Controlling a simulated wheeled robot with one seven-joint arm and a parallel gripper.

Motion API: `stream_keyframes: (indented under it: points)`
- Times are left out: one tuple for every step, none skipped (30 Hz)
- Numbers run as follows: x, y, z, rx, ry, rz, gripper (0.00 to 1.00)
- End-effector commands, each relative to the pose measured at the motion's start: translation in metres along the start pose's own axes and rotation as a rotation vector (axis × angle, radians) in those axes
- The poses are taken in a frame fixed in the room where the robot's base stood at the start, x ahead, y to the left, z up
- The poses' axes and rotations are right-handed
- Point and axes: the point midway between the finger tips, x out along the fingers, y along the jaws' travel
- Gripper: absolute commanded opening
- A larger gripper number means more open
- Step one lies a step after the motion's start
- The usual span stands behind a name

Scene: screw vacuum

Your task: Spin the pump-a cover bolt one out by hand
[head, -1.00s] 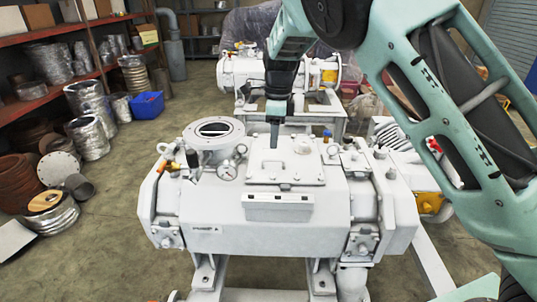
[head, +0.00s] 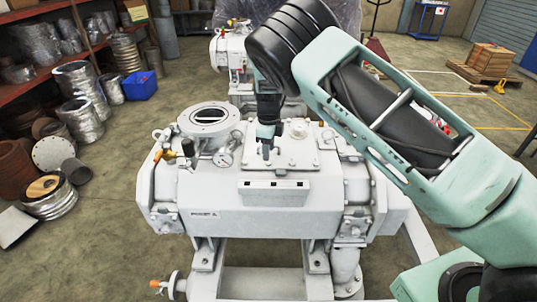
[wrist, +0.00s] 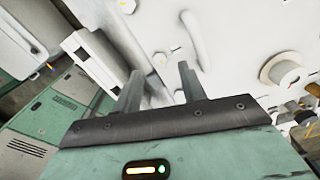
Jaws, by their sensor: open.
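Pump A (head: 270,213) is the white pump in front of me. Its cover plate (head: 305,160) lies flat on top, with several small bolts around its edge. My gripper (head: 267,154) points down over the left part of the cover, near its front edge, open. In the wrist view my gripper (wrist: 160,82) has its two fingers apart with nothing between them. A bolt head (wrist: 160,58) shows just past the fingertips, between them in the picture. Another bolt (wrist: 127,5) is at the upper edge. I cannot tell which one is bolt one, or the fingertips' height above the cover.
A curved handle (wrist: 195,40) stands on the cover beside the right finger. A pressure gauge (head: 223,159) and a round open flange (head: 209,119) are left of my gripper. A second white pump (head: 232,55) stands behind. Shelves line the left wall.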

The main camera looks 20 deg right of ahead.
Motion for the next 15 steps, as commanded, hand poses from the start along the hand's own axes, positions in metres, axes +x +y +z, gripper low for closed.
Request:
stream_keyframes:
  points:
    - [0.008, 0.000, -0.001, -0.001, 0.003, 0.001, 0.41]
    - [0.013, 0.000, -0.001, 0.000, 0.003, 0.001, 0.41]
    - [0.018, 0.000, -0.001, 0.000, 0.002, 0.002, 0.41]
    - [0.022, 0.000, -0.001, 0.000, 0.002, 0.001, 0.41]
    - [0.025, 0.000, 0.000, 0.000, 0.002, 0.000, 0.41]
    - [0.029, 0.000, 0.000, 0.000, 0.002, 0.000, 0.41]
    - [0.032, 0.000, 0.000, 0.000, 0.001, 0.000, 0.41]
    - [0.034, 0.000, 0.000, 0.000, 0.001, 0.000, 0.41]
    - [0.036, 0.000, 0.000, 0.000, 0.000, 0.000, 0.41]
    - [0.037, 0.000, 0.000, 0.000, 0.000, 0.000, 0.41]
    - [0.038, 0.000, 0.000, -0.001, 0.000, 0.000, 0.41]
    - [0.039, 0.000, 0.000, -0.001, -0.001, 0.000, 0.41]
    - [0.040, 0.000, 0.000, -0.001, -0.001, 0.000, 0.41]
    - [0.040, 0.000, 0.000, -0.001, -0.001, 0.000, 0.41]
    - [0.040, 0.000, 0.000, -0.001, -0.001, -0.001, 0.41]
